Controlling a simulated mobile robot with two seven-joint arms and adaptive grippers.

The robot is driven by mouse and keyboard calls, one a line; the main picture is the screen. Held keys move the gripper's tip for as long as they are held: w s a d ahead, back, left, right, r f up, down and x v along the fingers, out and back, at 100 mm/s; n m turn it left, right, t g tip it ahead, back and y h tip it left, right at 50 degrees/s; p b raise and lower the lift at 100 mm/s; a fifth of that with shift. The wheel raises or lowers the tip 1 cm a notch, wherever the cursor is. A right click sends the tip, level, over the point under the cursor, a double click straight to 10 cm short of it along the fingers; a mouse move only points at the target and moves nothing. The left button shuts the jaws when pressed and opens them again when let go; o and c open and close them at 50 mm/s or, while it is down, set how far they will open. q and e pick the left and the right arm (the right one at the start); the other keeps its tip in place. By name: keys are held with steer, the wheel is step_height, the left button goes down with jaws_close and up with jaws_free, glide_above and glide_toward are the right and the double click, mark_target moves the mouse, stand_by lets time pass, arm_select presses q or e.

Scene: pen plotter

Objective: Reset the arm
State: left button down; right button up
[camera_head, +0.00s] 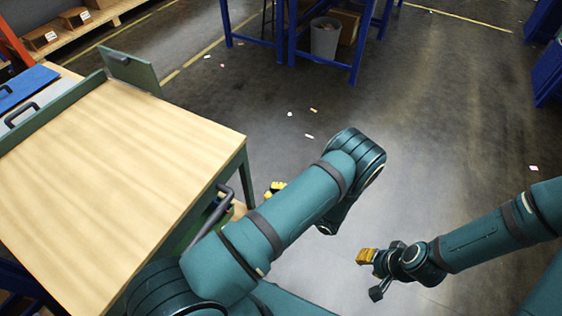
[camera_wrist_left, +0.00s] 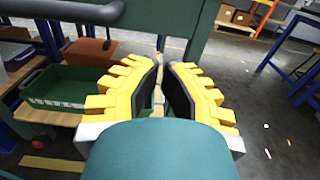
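My left arm (camera_head: 300,205) is bent, with its elbow out over the floor to the right of the workbench. My left gripper (camera_head: 275,188) is mostly hidden behind that arm, with only some yellow finger parts showing near the bench's right side. In the left wrist view, its two yellow fingers with dark pads (camera_wrist_left: 162,72) stand apart with a narrow, empty gap. My right gripper (camera_head: 368,258) hangs over the open floor at the lower right. Its yellow fingers show small, and their gap cannot be made out.
The wooden-topped workbench (camera_head: 120,150) fills the left, with a dark handle (camera_head: 225,200) at its side. A green bin (camera_wrist_left: 65,95) and a reddish-brown box (camera_wrist_left: 90,50) are close left of my left gripper. A blue-framed table (camera_head: 355,60) stands behind. Mid-floor is clear except small scraps.

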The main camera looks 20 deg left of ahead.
arm_select(q)
steer(key=shift+d, duration=0.1)
steer(key=s+d+f+n+g+h, duration=0.3)
steer(key=s+n+g+h, duration=0.1)
steer(key=s+h, duration=0.35)
steer(key=s+d+f+n+g+h, duration=0.35)
steer(key=s+n+h, duration=0.2)
steer(key=s, duration=0.25)
steer(key=d+r+n+t+h, duration=0.3)
steer(key=d+r+n+h, duration=0.15)
steer(key=d+h, duration=0.3)
steer(key=w+r+n+t+h, duration=0.1)
steer(key=w+r+n+t, duration=0.3)
steer(key=w+n+t, duration=0.1)
steer(key=shift+w+a+n, duration=0.35)
steer(key=shift+w+n, duration=0.1)
steer(key=shift+n, duration=0.35)
